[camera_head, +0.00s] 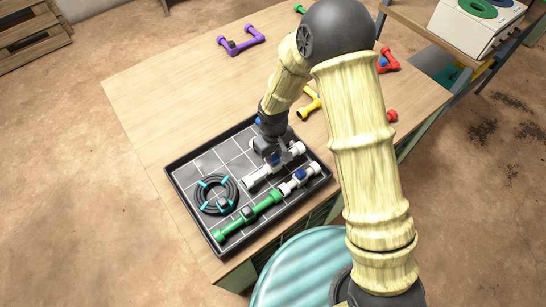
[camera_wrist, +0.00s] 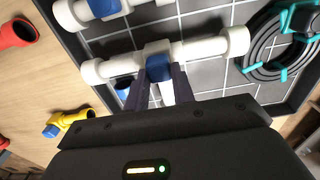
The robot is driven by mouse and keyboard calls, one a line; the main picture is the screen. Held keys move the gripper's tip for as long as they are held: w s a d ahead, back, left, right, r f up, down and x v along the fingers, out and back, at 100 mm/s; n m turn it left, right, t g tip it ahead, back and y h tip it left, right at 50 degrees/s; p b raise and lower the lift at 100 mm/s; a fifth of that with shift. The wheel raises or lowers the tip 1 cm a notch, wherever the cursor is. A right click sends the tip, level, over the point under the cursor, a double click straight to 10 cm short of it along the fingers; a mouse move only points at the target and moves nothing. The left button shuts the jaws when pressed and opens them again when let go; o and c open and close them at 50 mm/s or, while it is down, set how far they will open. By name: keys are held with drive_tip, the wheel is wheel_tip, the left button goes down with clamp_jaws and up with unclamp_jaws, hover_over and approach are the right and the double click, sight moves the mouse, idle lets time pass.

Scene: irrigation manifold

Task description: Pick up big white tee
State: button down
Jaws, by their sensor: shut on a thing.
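The big white tee (camera_head: 262,176) lies in the black tray (camera_head: 178,187), below my gripper in the head view. In the wrist view the big white tee (camera_wrist: 203,47) spans the upper middle, with a blue part at its centre. My gripper (camera_wrist: 165,85) is shut on its middle branch, the dark fingers on either side of it. In the head view my gripper (camera_head: 277,152) is partly hidden by my arm. I cannot tell whether the tee touches the tray floor.
The tray also holds a smaller white fitting (camera_head: 299,179), a green pipe (camera_head: 247,216) and a coiled black hose (camera_head: 203,199). Purple (camera_head: 241,42), yellow (camera_head: 311,103) and red (camera_head: 389,61) pipes lie on the wooden table. The table's left part is clear.

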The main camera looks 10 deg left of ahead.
wheel_tip(320, 180, up, 8)
drive_tip(key=shift+f, duration=0.1)
idle(0.6)
